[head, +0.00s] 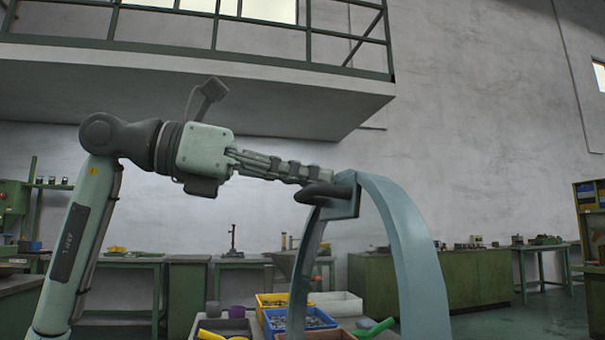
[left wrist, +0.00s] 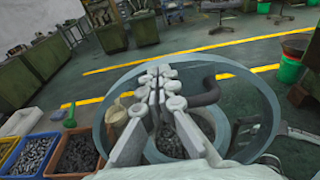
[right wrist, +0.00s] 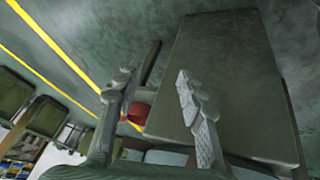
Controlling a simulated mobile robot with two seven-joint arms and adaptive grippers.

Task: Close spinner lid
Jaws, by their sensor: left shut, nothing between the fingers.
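The spinner lid appears to be the blue-grey curved ring (head: 412,250), standing raised like an arch in the head view. A dark handle-like piece (head: 325,193) sticks out near its top left. My left gripper (head: 322,174) is shut and empty, with its fingertips at the arch's top beside this piece; I cannot tell whether they touch. In the left wrist view the round rim (left wrist: 272,98) surrounds the shut fingers (left wrist: 160,80), and a dark curved bar lies just right of them. My right gripper (right wrist: 152,88) is open in its wrist view and outside the head view.
Yellow (head: 270,300), blue (head: 315,320) and other bins with small parts stand low in front. Green workbenches (head: 450,280) line the wall behind. A balcony (head: 200,75) overhangs at upper left. A flat grey-green surface (right wrist: 230,80) and a red object (right wrist: 138,111) lie beyond my right fingers.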

